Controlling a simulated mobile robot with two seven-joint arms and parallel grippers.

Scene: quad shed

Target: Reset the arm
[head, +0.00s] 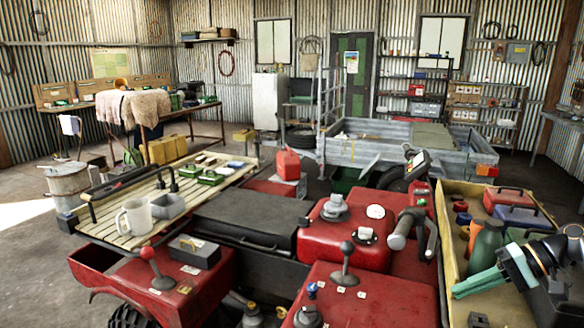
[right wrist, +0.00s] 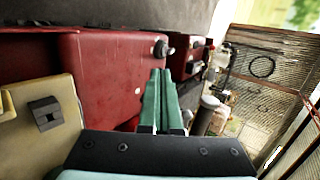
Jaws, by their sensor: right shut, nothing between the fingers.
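My right gripper (head: 462,289) is at the right of the head view, its teal fingers pointing left over the wooden tray (head: 452,255) on the red quad (head: 370,300). In the right wrist view its fingers (right wrist: 159,75) lie together, shut and empty, in front of a red panel (right wrist: 105,70). My left arm and gripper are not in view.
Close to the right gripper are a green bottle (head: 487,243), a red toolbox (head: 508,203) and a blue toolbox (head: 520,219). A slatted rack (head: 125,235) with a mug (head: 135,217) is at left. A grey trailer (head: 380,150) stands behind. Open floor shows at far left.

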